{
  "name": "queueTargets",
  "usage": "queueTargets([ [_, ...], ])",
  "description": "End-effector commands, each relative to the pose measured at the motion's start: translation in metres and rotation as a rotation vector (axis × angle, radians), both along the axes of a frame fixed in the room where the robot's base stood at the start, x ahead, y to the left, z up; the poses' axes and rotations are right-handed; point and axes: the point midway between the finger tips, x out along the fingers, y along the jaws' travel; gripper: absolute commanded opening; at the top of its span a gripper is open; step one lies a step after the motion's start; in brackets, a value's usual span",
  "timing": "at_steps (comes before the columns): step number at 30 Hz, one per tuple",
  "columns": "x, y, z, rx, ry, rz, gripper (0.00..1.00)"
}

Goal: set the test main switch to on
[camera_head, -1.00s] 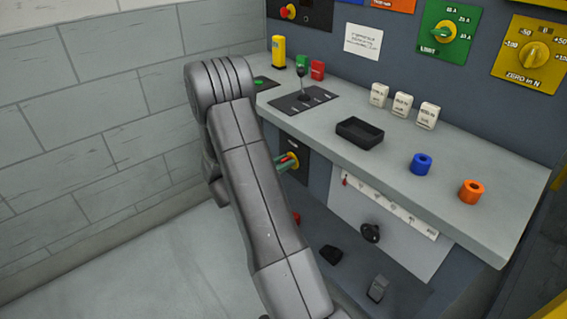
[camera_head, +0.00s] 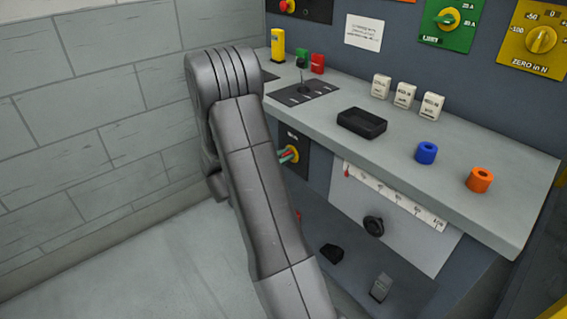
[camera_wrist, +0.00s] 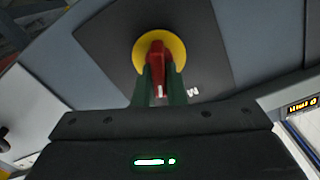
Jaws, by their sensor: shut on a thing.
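The switch is a red handle (camera_wrist: 157,62) on a round yellow disc (camera_wrist: 138,55), set on a dark plate (camera_wrist: 205,45) with a partly hidden white label. In the wrist view the handle stands upright in the picture. My gripper (camera_wrist: 158,93) has its dark green fingers on both sides of the handle and is shut on it. In the head view the yellow disc (camera_head: 294,153) shows on the console's front face, just right of my arm. My fingers (camera_head: 286,156) reach it there, and much of the plate is hidden behind my arm.
The console ledge (camera_head: 470,215) overhangs the switch. A black knob (camera_head: 373,224) sits lower right. A block wall (camera_head: 90,120) stands left.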

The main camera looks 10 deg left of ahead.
Motion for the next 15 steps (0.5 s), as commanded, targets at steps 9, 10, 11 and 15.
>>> queueTargets([
  [9, -0.0021, -0.0026, -0.0078, 0.240, -0.188, -0.001, 0.00],
  [10, -0.0023, -0.0028, -0.0080, 0.262, -0.205, -0.001, 0.00],
  [11, -0.0024, -0.0030, -0.0081, 0.285, -0.223, -0.001, 0.00],
  [15, -0.0031, -0.0038, -0.0096, 0.391, -0.304, -0.001, 0.00],
])
